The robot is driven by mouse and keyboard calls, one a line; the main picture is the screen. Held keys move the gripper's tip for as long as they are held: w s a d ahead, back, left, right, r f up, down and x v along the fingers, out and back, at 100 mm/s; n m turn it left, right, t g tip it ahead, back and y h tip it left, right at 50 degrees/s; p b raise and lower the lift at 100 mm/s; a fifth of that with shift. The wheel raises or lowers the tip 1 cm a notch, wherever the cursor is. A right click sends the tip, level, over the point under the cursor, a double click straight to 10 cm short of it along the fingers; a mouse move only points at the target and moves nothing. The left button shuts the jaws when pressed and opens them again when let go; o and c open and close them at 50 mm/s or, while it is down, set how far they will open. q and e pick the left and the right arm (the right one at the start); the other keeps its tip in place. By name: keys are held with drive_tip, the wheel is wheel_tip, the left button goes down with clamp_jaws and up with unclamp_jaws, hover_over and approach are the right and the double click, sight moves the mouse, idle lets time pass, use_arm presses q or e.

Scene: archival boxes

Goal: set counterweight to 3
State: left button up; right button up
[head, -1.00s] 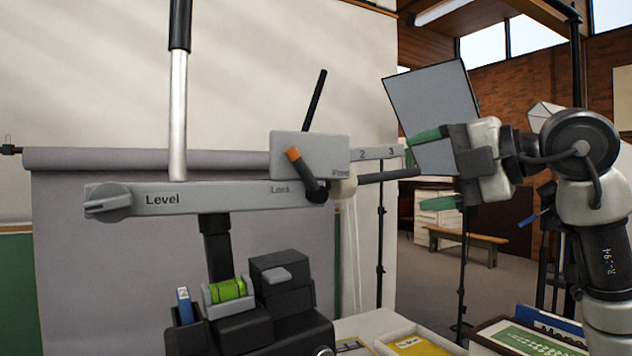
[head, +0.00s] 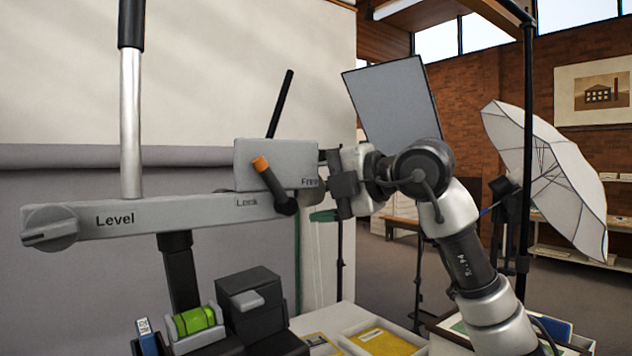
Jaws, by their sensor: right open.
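A grey beam (head: 160,217) marked "Level" and "Lock" runs across the left half, tilted slightly up to the right. The counterweight looks to be the grey block (head: 250,155) on its right part. A black lever with an orange tip (head: 260,163) sits on the block's front and points up and left. Part of the word "Free" shows at the block's lower right. My right gripper (head: 318,186) is open at the block's right end, its green lower finger below the beam. It hides the scale numbers. I cannot tell whether it touches the block. My left gripper is out of view.
A green level vial (head: 195,320) and dark blocks (head: 255,302) stand below the beam. A tray with a yellow item (head: 380,340) lies at the lower middle. A grey panel (head: 395,100) and a white umbrella (head: 550,175) stand behind my right arm.

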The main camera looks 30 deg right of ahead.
drive_tip(key=shift+w+a, duration=0.1)
drive_tip(key=shift+w, duration=0.05)
drive_tip(key=shift+c, duration=0.2)
drive_tip(key=c, duration=0.5)
drive_tip(key=shift+f, duration=0.1)
drive_tip(key=c, duration=0.7)
drive_tip(key=d+p, duration=0.1)
drive_tip(key=d, duration=0.3)
drive_tip(key=w+d+r+p, duration=0.1)
drive_tip(key=d+p, duration=0.1)
drive_tip(key=d, duration=0.3)
drive_tip(key=w+d+p, duration=0.1)
drive_tip(key=d, duration=0.4)
drive_tip(key=shift+d+r, duration=0.1)
drive_tip(key=shift+r, duration=0.15)
drive_tip(key=o, duration=1.2)
drive_tip(key=shift+d, duration=0.1)
